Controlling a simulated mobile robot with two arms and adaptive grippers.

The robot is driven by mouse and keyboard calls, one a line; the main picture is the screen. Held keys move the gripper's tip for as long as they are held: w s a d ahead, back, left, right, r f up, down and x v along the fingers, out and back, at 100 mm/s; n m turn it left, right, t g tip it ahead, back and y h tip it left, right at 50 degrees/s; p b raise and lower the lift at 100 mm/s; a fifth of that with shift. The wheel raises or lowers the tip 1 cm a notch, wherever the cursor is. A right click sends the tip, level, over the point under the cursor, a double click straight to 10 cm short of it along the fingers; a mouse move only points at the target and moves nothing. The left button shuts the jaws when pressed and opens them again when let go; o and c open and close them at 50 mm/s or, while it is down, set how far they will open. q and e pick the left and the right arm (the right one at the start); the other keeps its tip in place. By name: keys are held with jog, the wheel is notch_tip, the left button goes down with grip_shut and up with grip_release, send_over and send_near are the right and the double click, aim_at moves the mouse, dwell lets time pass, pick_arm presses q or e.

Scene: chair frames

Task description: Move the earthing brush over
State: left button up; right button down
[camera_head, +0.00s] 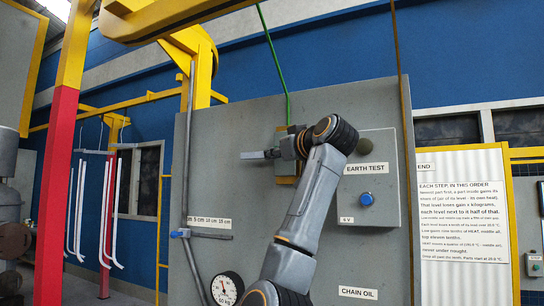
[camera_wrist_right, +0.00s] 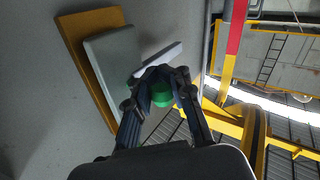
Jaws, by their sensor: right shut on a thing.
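My right gripper (camera_head: 286,150) is at the grey panel, in front of an ochre plate (camera_head: 281,181). In the right wrist view my right gripper (camera_wrist_right: 162,78) is shut on what looks like the earthing brush (camera_wrist_right: 161,95), whose green part shows between the fingers. A light grey bar (camera_wrist_right: 158,59) lies across just beyond the fingertips; it also shows in the head view (camera_head: 254,155), pointing left. The ochre plate (camera_wrist_right: 73,33) with a grey block (camera_wrist_right: 113,58) on it is beside the fingers. The fingers hide part of the brush. My left gripper is not in view.
A green cable (camera_head: 276,52) runs down from above to behind the gripper. The EARTH TEST box (camera_head: 378,200) with a blue knob (camera_head: 366,199) is right of my arm. A dial gauge (camera_head: 226,289) and a grey pipe (camera_head: 188,130) are to the left.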

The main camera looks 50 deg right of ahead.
jog(key=c, duration=1.5)
grip_release()
jog(key=shift+s+d+r, duration=0.1)
jog(key=shift+s+r, duration=0.1)
jog(key=shift+s, duration=0.05)
jog(key=shift+o, duration=0.3)
jog(key=shift+s+r, duration=0.15)
jog(key=shift+s, duration=0.3)
jog(key=shift+w, duration=0.25)
jog(key=v, duration=1.2)
jog(key=shift+f, duration=0.25)
